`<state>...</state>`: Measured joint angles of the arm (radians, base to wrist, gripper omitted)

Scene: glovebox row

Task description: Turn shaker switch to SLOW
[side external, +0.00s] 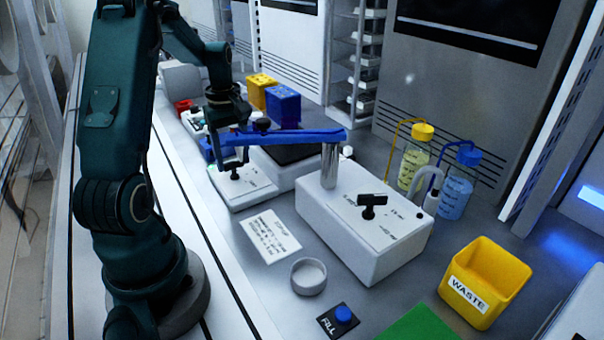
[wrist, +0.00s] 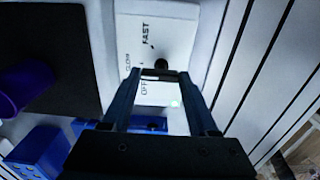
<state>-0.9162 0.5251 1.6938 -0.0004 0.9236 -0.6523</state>
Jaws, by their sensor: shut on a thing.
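The shaker (side external: 287,165) is a low white unit with a dark flat top. Its pale switch panel (side external: 252,192) is at its left in the side view. The black shaker switch (wrist: 161,64) sits between my fingertips. My gripper (side external: 234,172) points down over the panel and is shut on the switch; it also shows in the wrist view (wrist: 158,74). The fingers partly hide the switch, so I cannot tell its exact setting.
A blue swing arm (side external: 300,136) on a silver post reaches close to my gripper. Its white box (side external: 372,250) carries a black T-handle. Yellow (side external: 262,90) and blue (side external: 283,107) containers stand behind. A yellow waste bin (side external: 484,283) and bottles stand right.

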